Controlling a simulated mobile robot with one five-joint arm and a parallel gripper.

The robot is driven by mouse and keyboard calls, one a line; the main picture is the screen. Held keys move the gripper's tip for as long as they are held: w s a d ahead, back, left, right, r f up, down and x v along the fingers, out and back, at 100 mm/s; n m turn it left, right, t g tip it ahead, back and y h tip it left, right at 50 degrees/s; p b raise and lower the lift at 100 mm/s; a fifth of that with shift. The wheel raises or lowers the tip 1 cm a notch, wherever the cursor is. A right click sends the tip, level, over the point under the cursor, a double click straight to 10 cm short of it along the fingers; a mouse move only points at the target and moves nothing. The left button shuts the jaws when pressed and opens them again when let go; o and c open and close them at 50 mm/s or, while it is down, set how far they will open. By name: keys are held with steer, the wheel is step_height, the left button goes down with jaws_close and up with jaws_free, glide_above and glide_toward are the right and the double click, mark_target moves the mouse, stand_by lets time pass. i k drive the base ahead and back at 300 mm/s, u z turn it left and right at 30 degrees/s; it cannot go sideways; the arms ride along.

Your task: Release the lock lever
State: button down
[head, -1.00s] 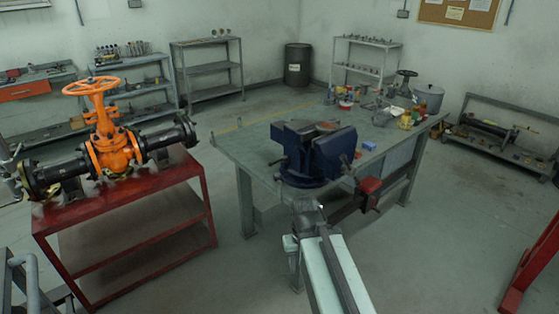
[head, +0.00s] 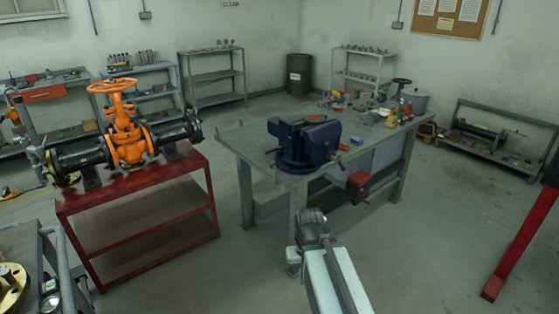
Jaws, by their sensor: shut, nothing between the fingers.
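The orange gate valve (head: 128,140) stands upright on a red steel stand at the left of the head view, with its orange handwheel (head: 112,86) on top. Black flanged pipe ends run out on both sides of it. I cannot make out a lock lever on it at this size. My gripper (head: 312,222) is at the far end of my arm at the bottom centre, in front of the workbench and well to the right of the valve. It is shut and empty, touching nothing that I can see; its fingertips are hard to make out.
A workbench (head: 236,141) with a blue vise (head: 304,143) stands ahead. The red stand (head: 130,200) carries the valve. A grey cart (head: 20,240) is at the lower left, a red post (head: 522,243) at the right. Open floor lies between stand and bench and at the right.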

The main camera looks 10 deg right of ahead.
mark_target(278, 148)
steer(key=u, duration=0.5)
steer(key=i, duration=1.1)
steer(key=u, duration=0.55)
steer(key=k, duration=0.75)
steer(key=u, duration=0.2)
steer(key=i, duration=0.75)
steer(key=z, duration=0.1)
